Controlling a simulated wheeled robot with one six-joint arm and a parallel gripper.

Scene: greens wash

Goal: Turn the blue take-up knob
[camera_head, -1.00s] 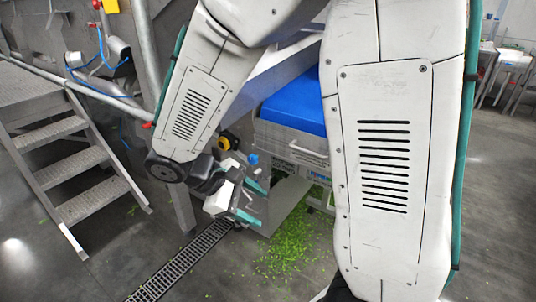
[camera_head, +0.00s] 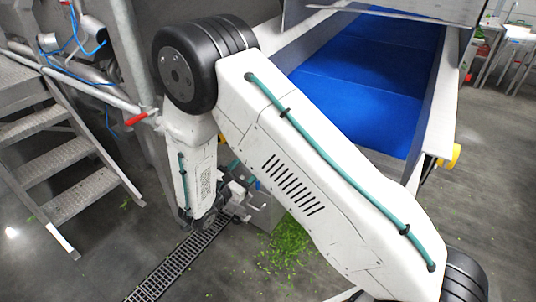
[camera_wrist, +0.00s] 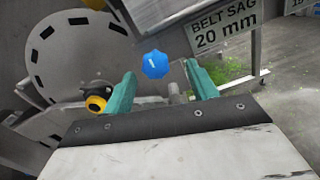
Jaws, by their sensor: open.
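The blue take-up knob (camera_wrist: 155,64) is a lobed blue knob with a white mark on its face. In the wrist view it lies just beyond my gripper (camera_wrist: 162,82), between the lines of the two teal fingers and nearer the left one. The fingers are spread, with nothing held between them, and I see no clear contact with the knob. A grey cylindrical stub (camera_wrist: 175,92) shows between the fingers, below the knob. In the head view my arm hides the knob.
A "BELT SAG 20 mm" sign (camera_wrist: 222,25) hangs right of the knob. A yellow-and-black knob (camera_wrist: 97,104) and slotted disc (camera_wrist: 75,50) are at left. The head view shows a blue belt (camera_head: 365,85), metal stairs (camera_head: 60,150), a floor drain (camera_head: 180,262) and green scraps (camera_head: 288,245).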

